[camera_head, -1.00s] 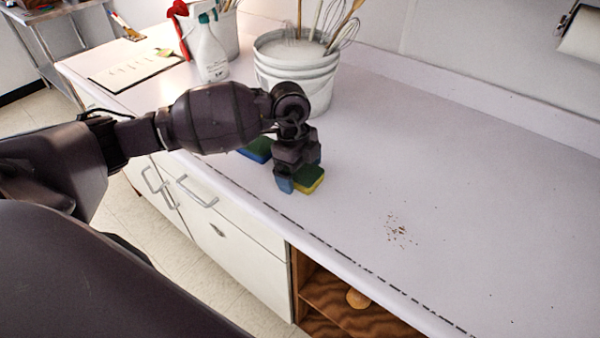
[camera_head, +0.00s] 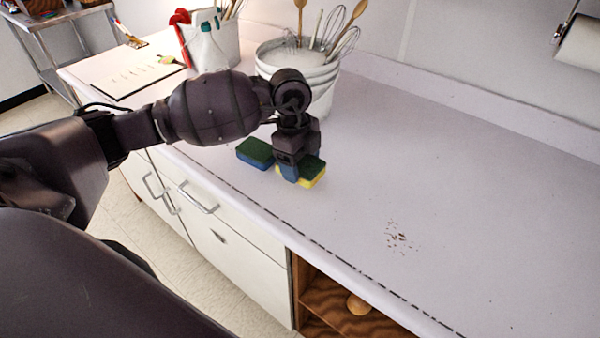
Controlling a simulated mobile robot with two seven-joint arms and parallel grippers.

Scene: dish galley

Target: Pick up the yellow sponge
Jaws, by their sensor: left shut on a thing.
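The yellow sponge (camera_head: 314,178), with a dark green top, is at the front part of the white counter. My left gripper (camera_head: 300,174) points down over it and is shut on it, with the fingers covering part of the sponge. I cannot tell whether the sponge touches the counter. A blue sponge (camera_head: 256,153) with a green top lies on the counter just left of the gripper. My right gripper is out of view.
A white bucket (camera_head: 325,82) with whisks and wooden spoons stands behind the gripper. Brown crumbs (camera_head: 400,238) lie on the counter (camera_head: 470,190), which is otherwise clear at right.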

